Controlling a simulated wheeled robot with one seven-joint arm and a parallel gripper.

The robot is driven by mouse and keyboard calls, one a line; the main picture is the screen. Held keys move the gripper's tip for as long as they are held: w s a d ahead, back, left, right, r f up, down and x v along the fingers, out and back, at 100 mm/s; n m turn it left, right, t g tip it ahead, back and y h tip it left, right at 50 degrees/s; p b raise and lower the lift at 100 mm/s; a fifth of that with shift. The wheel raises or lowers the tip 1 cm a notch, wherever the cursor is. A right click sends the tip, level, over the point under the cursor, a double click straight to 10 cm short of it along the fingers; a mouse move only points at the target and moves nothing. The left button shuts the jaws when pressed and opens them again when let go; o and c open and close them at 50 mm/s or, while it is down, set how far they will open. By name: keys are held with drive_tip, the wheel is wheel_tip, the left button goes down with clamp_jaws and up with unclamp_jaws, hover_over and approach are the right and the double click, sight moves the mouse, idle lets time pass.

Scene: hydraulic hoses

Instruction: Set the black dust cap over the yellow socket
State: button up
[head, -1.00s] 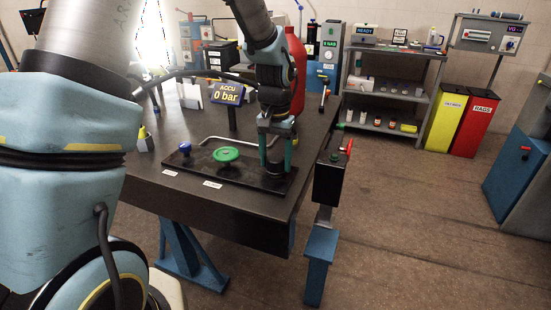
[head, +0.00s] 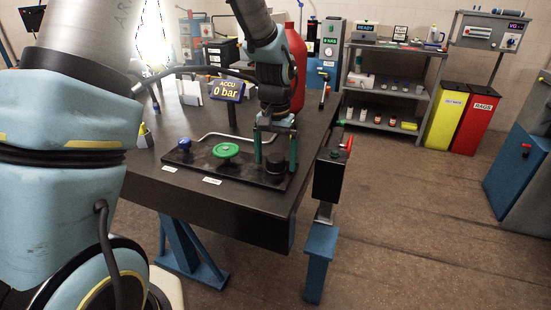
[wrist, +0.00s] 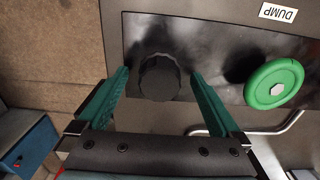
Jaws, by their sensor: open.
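A black, round cap with a ribbed edge (head: 275,164) sits upright at the right end of the black panel on the table. It also shows in the wrist view (wrist: 159,77), where its top faces me. My gripper (head: 275,158) is open, with its teal fingers on either side of the cap and gaps on both sides in the wrist view (wrist: 160,80). No yellow socket shows on the panel, and I cannot tell what lies under the cap. A small yellow-topped item (head: 145,134) stands at the table's left edge; I cannot tell what it is.
A green handwheel (head: 226,151) and a blue knob (head: 185,145) share the panel (head: 205,165) with the cap. A bent metal rail (head: 222,135) runs behind them. A black box with a red lever (head: 330,172) stands off the table's right edge.

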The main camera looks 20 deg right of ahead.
sight(275, 157)
wheel_tip(275, 157, up, 11)
drive_tip(key=b, duration=0.1)
drive_tip(key=shift+f, duration=0.2)
drive_tip(key=shift+a, duration=0.1)
idle(0.4)
drive_tip(key=s+a+f+n, duration=0.1)
drive_tip(key=a+f+n, duration=0.1)
drive_tip(key=a, duration=0.8)
drive_tip(key=s+a+f+n+t, duration=0.1)
drive_tip(key=a+f+n, duration=0.1)
drive_tip(key=a, duration=0.8)
drive_tip(key=s+a+f+n, duration=0.1)
drive_tip(key=a+f+n, duration=0.1)
drive_tip(key=a, duration=0.7)
drive_tip(key=shift+s+a+f+n+t, duration=0.3)
drive_tip(key=shift+s+a+n, duration=0.1)
drive_tip(key=shift+n, duration=0.3)
